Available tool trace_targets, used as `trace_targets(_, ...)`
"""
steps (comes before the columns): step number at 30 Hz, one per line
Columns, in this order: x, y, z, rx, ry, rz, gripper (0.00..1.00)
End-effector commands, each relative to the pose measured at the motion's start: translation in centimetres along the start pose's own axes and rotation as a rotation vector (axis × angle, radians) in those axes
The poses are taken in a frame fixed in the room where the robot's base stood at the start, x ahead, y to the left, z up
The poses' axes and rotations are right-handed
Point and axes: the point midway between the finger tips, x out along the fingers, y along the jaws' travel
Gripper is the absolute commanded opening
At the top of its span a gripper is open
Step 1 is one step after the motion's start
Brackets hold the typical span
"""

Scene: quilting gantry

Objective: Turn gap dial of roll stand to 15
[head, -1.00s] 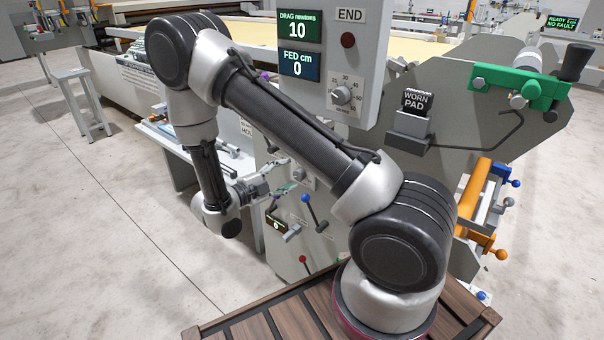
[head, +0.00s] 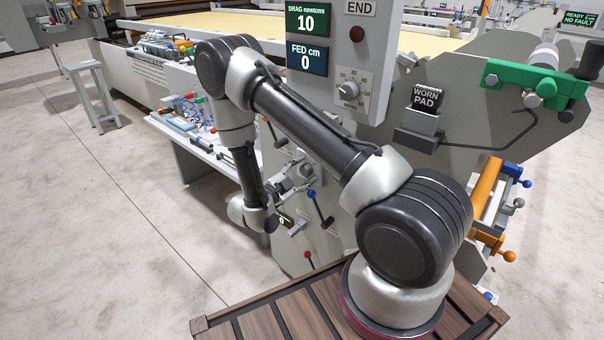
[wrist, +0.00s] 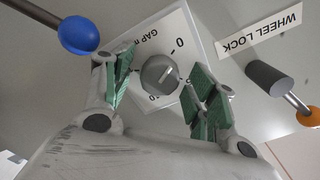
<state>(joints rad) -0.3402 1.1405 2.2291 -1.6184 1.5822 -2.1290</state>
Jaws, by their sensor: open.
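The gap dial (wrist: 160,75) is a round grey knob with a raised bar across its face, on a white plate (wrist: 178,36) lettered "GAP" and "0". The lettering is upside down in the wrist view, and much of the scale is hidden or too small, so I cannot tell its setting. My gripper (wrist: 161,82) is open, with one green-padded finger on each side of the dial. No contact shows. In the head view my gripper (head: 290,182) is at the stand's side panel, partly hiding the dial area.
A blue-knobbed lever (wrist: 78,35) stands close beside my left finger. A wheel lock label (wrist: 260,36) and an orange-tipped grey handle (wrist: 285,88) are to the right. In the head view, a red-knobbed lever (head: 308,257) is lower on the panel. Open floor (head: 110,220) lies left.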

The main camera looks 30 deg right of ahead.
Motion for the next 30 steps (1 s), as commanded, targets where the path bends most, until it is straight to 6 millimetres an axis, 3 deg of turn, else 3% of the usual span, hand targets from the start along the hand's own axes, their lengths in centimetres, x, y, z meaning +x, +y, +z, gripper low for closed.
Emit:
trace_targets(3,-0.02,-0.01,0.0,0.0,0.0,0.0,0.54)
trace_targets(10,-0.04,0.0,0.0,0.0,0.0,0.0,0.12)
trace_targets(20,-0.05,0.02,0.0,0.029,0.0,0.001,0.12)
trace_targets(30,-0.05,0.02,0.01,0.233,0.0,0.001,0.12)
